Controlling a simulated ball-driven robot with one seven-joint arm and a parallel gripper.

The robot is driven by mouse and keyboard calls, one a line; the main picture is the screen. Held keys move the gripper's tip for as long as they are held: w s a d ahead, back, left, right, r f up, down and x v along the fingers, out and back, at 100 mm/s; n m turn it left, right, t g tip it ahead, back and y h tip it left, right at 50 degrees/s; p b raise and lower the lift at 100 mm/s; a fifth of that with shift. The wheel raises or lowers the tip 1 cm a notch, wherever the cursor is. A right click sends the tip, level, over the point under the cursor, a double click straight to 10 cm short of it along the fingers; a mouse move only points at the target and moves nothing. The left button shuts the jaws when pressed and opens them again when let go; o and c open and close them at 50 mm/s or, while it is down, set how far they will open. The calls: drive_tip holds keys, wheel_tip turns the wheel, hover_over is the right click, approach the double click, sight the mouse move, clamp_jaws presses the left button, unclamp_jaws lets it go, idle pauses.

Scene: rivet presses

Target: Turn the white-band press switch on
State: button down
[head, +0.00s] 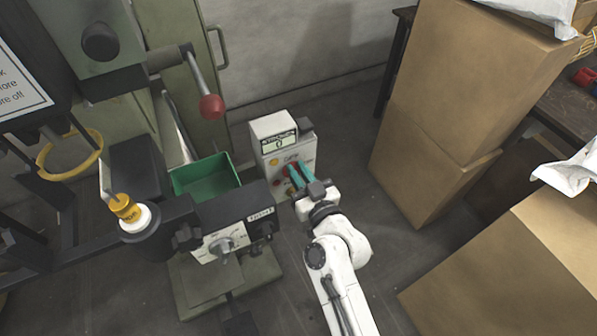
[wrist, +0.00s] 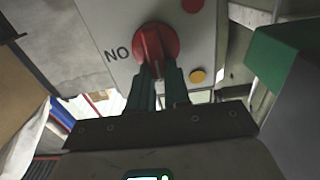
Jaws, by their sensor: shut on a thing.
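A control box (head: 272,143) with a small display stands on the floor behind the press, at the middle of the head view. In the wrist view its pale panel (wrist: 105,22) carries a red rotary switch (wrist: 150,38). The knob's raised grip stands about upright in that picture, and lettering that reads "NO" (wrist: 117,54) is beside it, to the left. My gripper (wrist: 161,72) has its green fingers closed on the switch grip. In the head view my gripper (head: 297,175) reaches the front of the box and hides part of the panel. A white collar (head: 137,219) sits under a yellow part on the press.
A green bin (head: 207,176) lies left of the box. A red-knobbed lever (head: 211,106) hangs above it. Large cardboard boxes (head: 445,110) stand at the right, with bare floor between. A yellow button (wrist: 197,76) and another red button (wrist: 192,4) are close to the switch.

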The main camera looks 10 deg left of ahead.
drive_tip(key=shift+w+d+f+m+b, duration=0.2)
drive_tip(key=shift+d+f+m, duration=0.2)
drive_tip(key=shift+m, duration=2.55)
drive_tip(key=shift+w+d+f+m+b, duration=0.1)
drive_tip(key=shift+w+d+f+m, duration=0.3)
drive_tip(key=shift+m, duration=2.6)
drive_tip(key=shift+w+d+f+m+b, duration=0.1)
drive_tip(key=shift+d+f+m, duration=0.25)
drive_tip(key=shift+m, duration=2.6)
drive_tip(key=shift+a+f, duration=0.1)
drive_tip(key=shift+f, duration=0.05)
drive_tip(key=c, duration=1.1)
unclamp_jaws()
